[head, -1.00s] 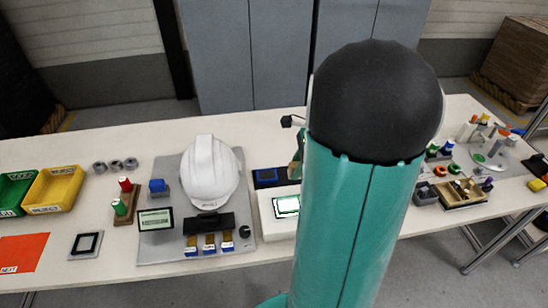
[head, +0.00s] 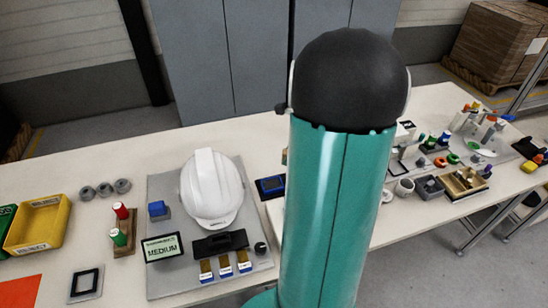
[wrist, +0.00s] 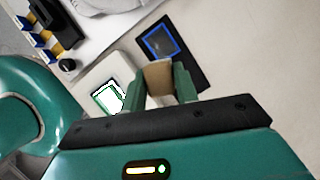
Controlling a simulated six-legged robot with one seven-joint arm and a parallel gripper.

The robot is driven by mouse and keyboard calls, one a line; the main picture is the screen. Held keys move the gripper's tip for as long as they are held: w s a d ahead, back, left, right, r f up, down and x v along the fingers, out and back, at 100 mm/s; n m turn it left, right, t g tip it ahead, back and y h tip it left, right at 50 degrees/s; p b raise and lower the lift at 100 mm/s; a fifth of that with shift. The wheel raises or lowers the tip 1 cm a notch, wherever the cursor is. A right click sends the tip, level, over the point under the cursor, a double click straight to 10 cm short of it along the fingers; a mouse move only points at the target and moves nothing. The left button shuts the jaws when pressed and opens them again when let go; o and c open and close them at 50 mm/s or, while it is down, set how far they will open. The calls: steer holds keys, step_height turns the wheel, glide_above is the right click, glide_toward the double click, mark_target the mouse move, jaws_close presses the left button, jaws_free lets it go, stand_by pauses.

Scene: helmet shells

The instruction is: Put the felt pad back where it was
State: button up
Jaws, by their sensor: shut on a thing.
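My gripper (wrist: 159,80) shows in the wrist view with its two green fingers shut on a tan-brown piece, which looks like the felt pad (wrist: 158,76). The pad is held between the fingertips; its lower part is hidden by the gripper. Beyond it lies a dark mat with a blue square outline (wrist: 162,40), apart from the pad in the picture. The same blue-outlined mat (head: 270,187) shows in the head view, just left of my arm. In the head view my arm hides most of my gripper.
A white box with a lit green screen (wrist: 108,97) stands close left of my gripper. A white helmet shell (head: 212,189) sits on a grey board with a "MEDIUM" display (head: 163,247). A yellow bin (head: 37,225) stands far left. Small items crowd the table's right end.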

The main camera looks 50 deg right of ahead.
steer(key=w+d+f, duration=0.4)
steer(key=w+d, duration=0.1)
steer(key=w, duration=0.2)
glide_above(274, 161)
steer(key=s, duration=0.2)
steer(key=f, duration=0.5)
steer(key=shift+w+d, duration=0.15)
steer(key=shift+d, duration=0.05)
steer(key=shift+w+f, duration=0.1)
steer(key=shift+f, duration=0.1)
steer(key=shift+w+d+f, duration=0.1)
steer(key=shift+w+f, duration=0.05)
steer(key=shift+f, duration=1.5)
steer(key=o, duration=1)
steer(key=shift+f, duration=0.15)
steer(key=shift+c, duration=0.2)
steer(key=shift+o, duration=0.3)
